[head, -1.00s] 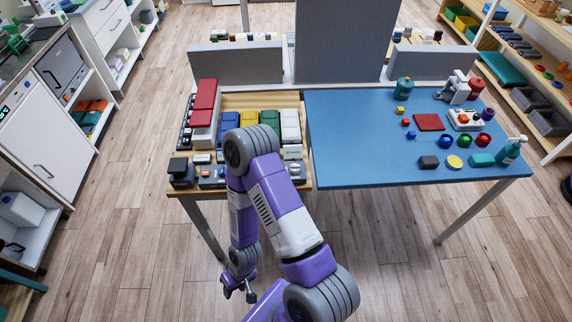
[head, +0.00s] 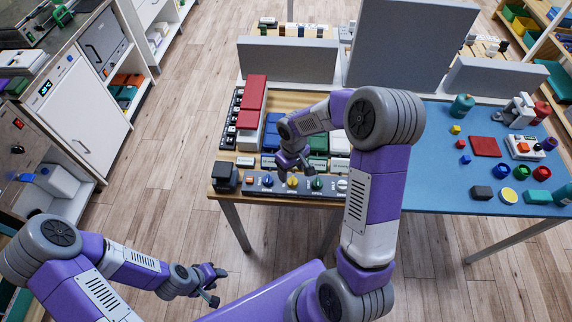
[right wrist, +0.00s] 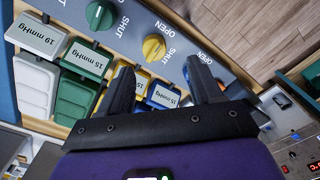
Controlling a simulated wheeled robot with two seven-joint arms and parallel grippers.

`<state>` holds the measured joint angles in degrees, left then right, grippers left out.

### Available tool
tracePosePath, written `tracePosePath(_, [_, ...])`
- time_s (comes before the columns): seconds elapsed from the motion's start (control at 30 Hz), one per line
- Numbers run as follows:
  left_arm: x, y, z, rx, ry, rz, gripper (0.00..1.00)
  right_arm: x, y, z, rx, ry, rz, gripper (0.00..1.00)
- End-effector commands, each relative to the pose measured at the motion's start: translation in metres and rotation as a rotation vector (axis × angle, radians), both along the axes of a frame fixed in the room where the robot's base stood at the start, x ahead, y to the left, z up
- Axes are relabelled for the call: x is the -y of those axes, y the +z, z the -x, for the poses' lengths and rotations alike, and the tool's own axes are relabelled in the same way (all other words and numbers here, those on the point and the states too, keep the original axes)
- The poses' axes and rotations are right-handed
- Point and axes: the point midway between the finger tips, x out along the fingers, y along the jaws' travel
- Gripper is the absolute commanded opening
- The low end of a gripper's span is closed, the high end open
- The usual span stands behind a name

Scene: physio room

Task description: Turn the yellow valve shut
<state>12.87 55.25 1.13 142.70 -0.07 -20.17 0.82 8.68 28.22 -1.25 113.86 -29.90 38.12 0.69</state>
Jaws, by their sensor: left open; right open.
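The yellow valve (head: 292,182) is a round knob on a grey strip (head: 255,181) along the front edge of the wooden table. In the right wrist view the yellow valve (right wrist: 154,47) shows a raised grip, with OPEN and SHUT lettering beside it; I cannot tell which word it points to. My right gripper (head: 295,171) is above the strip, close to the yellow valve. Its open fingers (right wrist: 158,68) appear on either side of the knob's line, with the knob just beyond the tips. My left gripper (head: 218,286) is open and empty, low at the left, away from the table.
A blue knob (head: 268,181) and a green knob (head: 317,183) flank the yellow one closely. Coloured blocks with pressure labels stand behind the strip. A red-topped box (head: 252,92) is at the left. The blue table (head: 440,140) holds small objects. Floor in front is clear.

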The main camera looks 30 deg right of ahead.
Motion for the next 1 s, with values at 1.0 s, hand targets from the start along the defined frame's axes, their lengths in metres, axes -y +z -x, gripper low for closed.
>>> tracePosePath(1.0, [0.000,-0.010,0.000,0.000,0.000,0.000,0.43,0.007,-0.068,-0.001,-0.006,0.005,0.021,0.53])
